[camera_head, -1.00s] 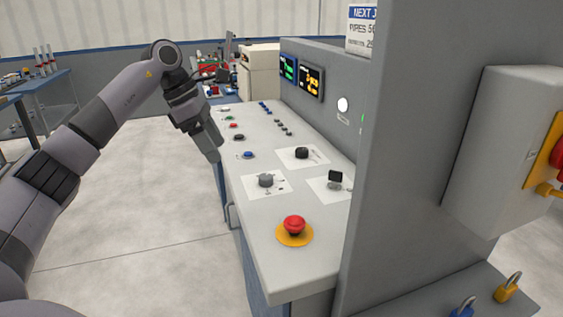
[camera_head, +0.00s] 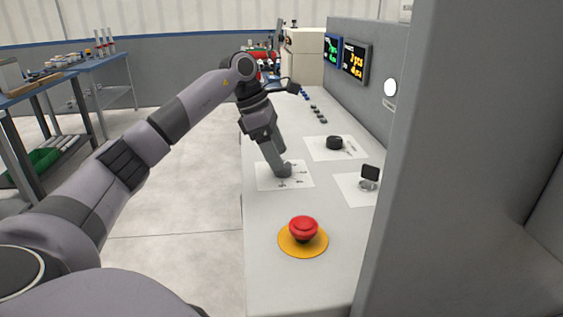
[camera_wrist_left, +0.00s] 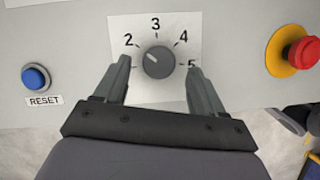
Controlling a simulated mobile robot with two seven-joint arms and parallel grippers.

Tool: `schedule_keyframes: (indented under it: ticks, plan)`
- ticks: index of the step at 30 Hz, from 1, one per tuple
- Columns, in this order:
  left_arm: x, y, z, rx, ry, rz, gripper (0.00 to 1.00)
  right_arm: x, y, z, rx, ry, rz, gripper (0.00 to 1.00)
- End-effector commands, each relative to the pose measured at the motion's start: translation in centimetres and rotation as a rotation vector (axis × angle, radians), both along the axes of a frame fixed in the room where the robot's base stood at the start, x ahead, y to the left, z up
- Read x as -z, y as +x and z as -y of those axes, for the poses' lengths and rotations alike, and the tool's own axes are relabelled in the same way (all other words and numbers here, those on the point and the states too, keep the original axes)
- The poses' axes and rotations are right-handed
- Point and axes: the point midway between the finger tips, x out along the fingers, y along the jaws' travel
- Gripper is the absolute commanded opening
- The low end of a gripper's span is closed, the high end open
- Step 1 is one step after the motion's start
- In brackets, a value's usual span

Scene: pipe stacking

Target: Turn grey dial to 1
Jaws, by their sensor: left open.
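The grey dial (camera_wrist_left: 159,62) sits on a white label plate (camera_wrist_left: 170,22) in the left wrist view, with 2, 3, 4 and 5 readable around it. The 1 is not visible. The light line on the dial points up and left, about toward the 2. My left gripper (camera_wrist_left: 158,72) is open, with one finger on each side of the dial and a gap to it on both sides. In the head view my left gripper (camera_head: 281,168) points down at the dial's plate (camera_head: 265,181) and largely hides the dial. My right gripper is not in view.
A red emergency button (camera_head: 303,228) on a yellow base is nearest on the console. A black dial (camera_head: 334,142) and a black switch (camera_head: 370,174) are to the right. A blue RESET button (camera_wrist_left: 35,77) lies left in the wrist view. A grey wall (camera_head: 445,180) stands on the right.

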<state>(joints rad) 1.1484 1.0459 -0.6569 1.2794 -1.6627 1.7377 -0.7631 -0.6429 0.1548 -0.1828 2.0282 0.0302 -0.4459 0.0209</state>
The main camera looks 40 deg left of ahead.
Motion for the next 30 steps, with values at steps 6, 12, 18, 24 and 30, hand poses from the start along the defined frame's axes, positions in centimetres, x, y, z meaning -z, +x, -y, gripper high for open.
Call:
schedule_keyframes:
  ticks: [6, 12, 18, 24, 30]
  plan:
    - [2.1, 0.5, 0.7, 0.0, -0.001, 0.001, 0.7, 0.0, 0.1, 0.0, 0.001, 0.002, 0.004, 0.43]
    - [2.3, 0.6, 0.8, 0.0, -0.002, 0.001, 0.7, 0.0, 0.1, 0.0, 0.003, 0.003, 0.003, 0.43]
    - [2.3, 0.6, 0.8, 0.0, -0.001, 0.001, 0.37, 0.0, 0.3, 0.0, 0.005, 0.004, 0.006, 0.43]
    - [2.3, 0.6, 0.8, -0.001, -0.001, 0.0, 0.14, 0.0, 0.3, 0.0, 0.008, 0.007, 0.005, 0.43]
    - [2.2, 0.5, 0.7, -0.031, -0.001, -0.001, 0.14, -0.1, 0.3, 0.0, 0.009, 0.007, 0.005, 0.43]
